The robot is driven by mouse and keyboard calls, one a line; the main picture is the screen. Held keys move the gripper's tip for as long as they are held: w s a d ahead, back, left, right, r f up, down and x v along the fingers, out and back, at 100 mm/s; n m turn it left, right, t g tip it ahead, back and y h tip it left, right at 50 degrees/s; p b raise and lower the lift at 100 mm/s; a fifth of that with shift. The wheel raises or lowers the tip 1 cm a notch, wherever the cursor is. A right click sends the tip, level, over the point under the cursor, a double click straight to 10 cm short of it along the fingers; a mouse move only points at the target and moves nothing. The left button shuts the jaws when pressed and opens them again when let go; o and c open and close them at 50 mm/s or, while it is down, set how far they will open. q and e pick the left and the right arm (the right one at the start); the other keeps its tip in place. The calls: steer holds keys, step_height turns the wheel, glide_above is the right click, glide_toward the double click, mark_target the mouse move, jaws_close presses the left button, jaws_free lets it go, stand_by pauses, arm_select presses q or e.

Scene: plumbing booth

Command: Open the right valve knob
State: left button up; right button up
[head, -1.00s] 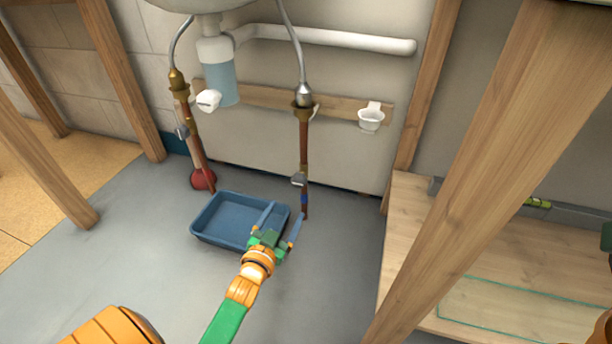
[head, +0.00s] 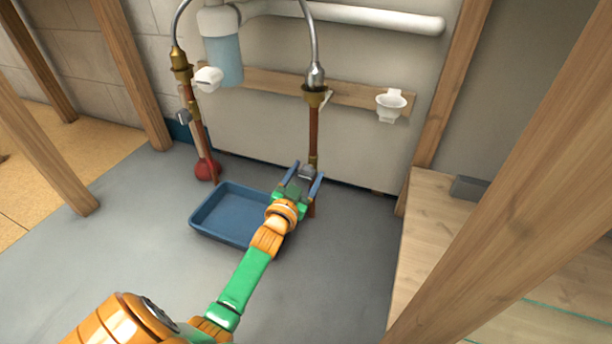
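The right valve knob (head: 307,171) is a small grey knob low on the right copper pipe (head: 314,136). My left gripper (head: 303,177) is at the knob, with its two blue-grey fingers apart, one on each side of it in the head view. I cannot tell whether the fingers touch the knob. The left valve knob (head: 183,117) is on the left copper pipe (head: 193,124), away from the gripper. My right gripper is not in view.
A blue tray (head: 207,213) lies on the floor below and left of the gripper. A red ball-like object (head: 206,170) is by the left pipe. A wooden post (head: 500,190) and wooden platform (head: 425,235) bound the right side. A white cup holder (head: 390,104) is on the wall.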

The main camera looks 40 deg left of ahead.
arm_select(q)
jaws_close()
